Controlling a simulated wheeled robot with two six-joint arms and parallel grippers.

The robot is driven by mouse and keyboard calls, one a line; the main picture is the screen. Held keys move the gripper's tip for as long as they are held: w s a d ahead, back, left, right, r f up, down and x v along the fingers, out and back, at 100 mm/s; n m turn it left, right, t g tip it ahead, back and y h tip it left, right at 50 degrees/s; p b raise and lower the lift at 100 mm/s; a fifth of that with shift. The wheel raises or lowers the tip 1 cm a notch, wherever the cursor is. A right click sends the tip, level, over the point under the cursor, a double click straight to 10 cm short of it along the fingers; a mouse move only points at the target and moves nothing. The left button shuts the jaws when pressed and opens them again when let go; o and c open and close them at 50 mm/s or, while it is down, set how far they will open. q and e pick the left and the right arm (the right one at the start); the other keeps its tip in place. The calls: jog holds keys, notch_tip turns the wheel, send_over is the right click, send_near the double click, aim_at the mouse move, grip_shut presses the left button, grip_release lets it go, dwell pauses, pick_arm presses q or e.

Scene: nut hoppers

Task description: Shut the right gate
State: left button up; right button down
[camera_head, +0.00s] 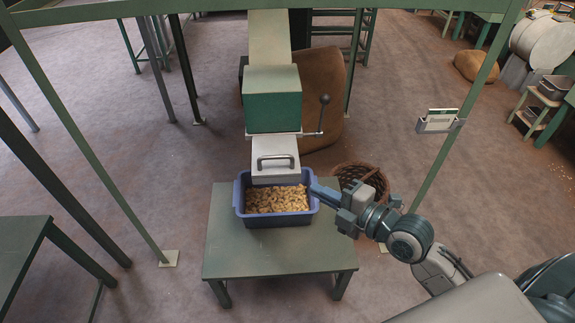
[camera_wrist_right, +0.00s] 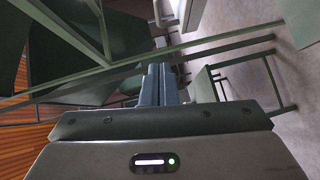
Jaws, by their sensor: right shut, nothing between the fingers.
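The hopper's green box (camera_head: 272,98) hangs from a pale chute in the head view. Below it is a white plate with a grey bar handle (camera_head: 276,158). A lever with a dark knob (camera_head: 324,99) stands upright at the box's right side. A blue tub (camera_head: 240,205) filled with nuts (camera_head: 277,199) sits under the plate. My right gripper (camera_head: 316,190) is shut and empty beside the tub's right rim, lower than the lever and handle. Its closed fingers show in the right wrist view (camera_wrist_right: 158,83). Whether they touch the tub is unclear. My left gripper is out of view.
The tub stands on a green table (camera_head: 265,259). A wicker basket (camera_head: 362,178) and a large brown sack (camera_head: 322,90) are behind my right gripper. Green frame posts (camera_head: 460,135) flank the hopper, one carrying a small card holder (camera_head: 439,121). The table's front is clear.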

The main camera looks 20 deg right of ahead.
jog(key=p+x, duration=0.1)
jog(key=x, duration=0.3)
jog(key=d+p+x, duration=0.1)
jog(key=p+x, duration=0.1)
jog(key=x, duration=0.2)
jog(key=w+d+p+x, duration=0.1)
jog(key=x, duration=0.3)
jog(key=shift+w+a+p, duration=0.1)
jog(key=shift+w+p, duration=0.05)
jog(key=shift+p, duration=0.25)
jog(key=shift+w+d+f, duration=0.2)
jog(key=shift+w+f, duration=0.05)
jog(key=shift+w, duration=0.2)
